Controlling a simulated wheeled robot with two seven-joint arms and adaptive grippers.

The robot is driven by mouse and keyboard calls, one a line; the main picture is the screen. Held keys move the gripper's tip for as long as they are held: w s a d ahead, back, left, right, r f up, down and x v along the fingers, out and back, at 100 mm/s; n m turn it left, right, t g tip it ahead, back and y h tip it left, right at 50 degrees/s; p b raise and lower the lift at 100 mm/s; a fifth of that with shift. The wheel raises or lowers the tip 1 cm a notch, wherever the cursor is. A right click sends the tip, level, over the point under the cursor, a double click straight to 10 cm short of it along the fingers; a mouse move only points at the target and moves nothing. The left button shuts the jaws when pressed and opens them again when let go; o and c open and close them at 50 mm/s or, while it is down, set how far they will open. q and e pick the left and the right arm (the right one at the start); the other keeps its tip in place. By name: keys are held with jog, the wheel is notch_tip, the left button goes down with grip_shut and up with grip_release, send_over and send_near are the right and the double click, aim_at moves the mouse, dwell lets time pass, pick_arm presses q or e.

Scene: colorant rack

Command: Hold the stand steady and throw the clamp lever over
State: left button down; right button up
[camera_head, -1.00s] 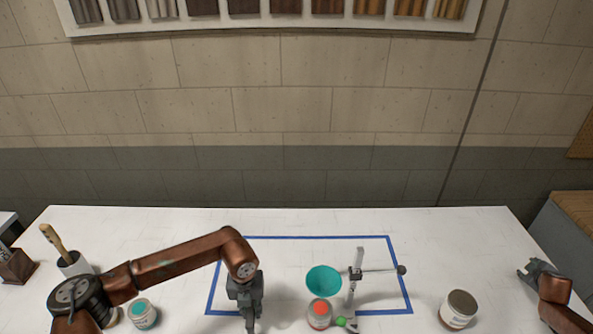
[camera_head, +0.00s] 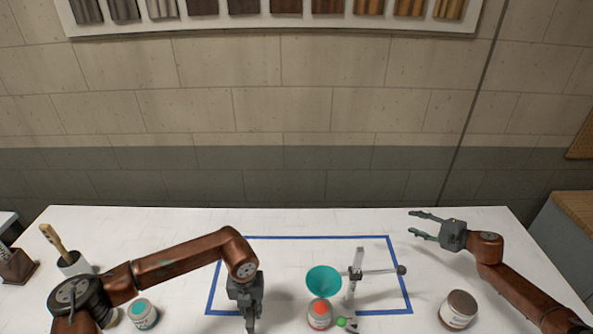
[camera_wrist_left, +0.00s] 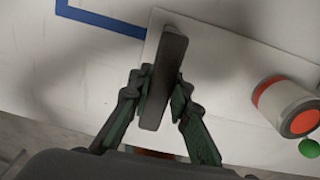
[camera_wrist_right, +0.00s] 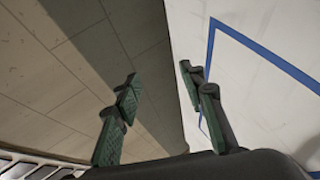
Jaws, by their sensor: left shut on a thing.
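The stand has an upright grey post (camera_head: 354,275) with a thin rod ending in a dark knob (camera_head: 402,270). A teal funnel (camera_head: 323,281) is beside the post, above a jar with an orange-red lid (camera_head: 319,308). A green ball knob (camera_head: 342,322), apparently on the clamp lever, is beside the jar. My left gripper (camera_head: 248,318) is left of the jar. In the left wrist view it is shut on a dark upright bar (camera_wrist_left: 166,72) over a pale plate (camera_wrist_left: 222,65). My right gripper (camera_head: 419,226) is open and empty, right of and behind the post.
Blue tape (camera_head: 320,238) outlines a rectangle on the white table. A jar with a brown lid (camera_head: 459,309) stands at the right, a teal-lidded jar (camera_head: 144,314) at the left. A brush pot (camera_head: 74,264) is farther left. The table's back left is clear.

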jog(key=s+a+r+n+g+y, duration=0.2)
jog(key=s+a+r+n+y, duration=0.15)
jog(key=a+r+n, duration=0.45)
jog(key=s+a+r+n+g+y, duration=0.3)
jog(key=s+a+r+n, duration=0.1)
jog(key=a, duration=0.8)
notch_tip(320, 180, up, 8)
jog(key=n+g+h, duration=0.5)
jog(key=n+g, duration=0.1)
jog(key=n, duration=1.6)
send_over(344, 319)
jog(key=w, duration=0.2)
jog(key=f+h, duration=0.1)
jog(key=f, duration=0.8)
jog(key=s+f+m+h, duration=0.1)
jog(key=f+h, duration=0.1)
jog(key=f, duration=0.8)
jog(key=s+f+h, duration=0.1)
jog(key=f+h, duration=0.1)
jog(key=f, duration=0.8)
jog(key=shift+a+f+m, duration=0.1)
jog(key=shift+a+m, duration=0.25)
jog(key=shift+m, duration=0.05)
jog(key=shift+c, duration=0.4)
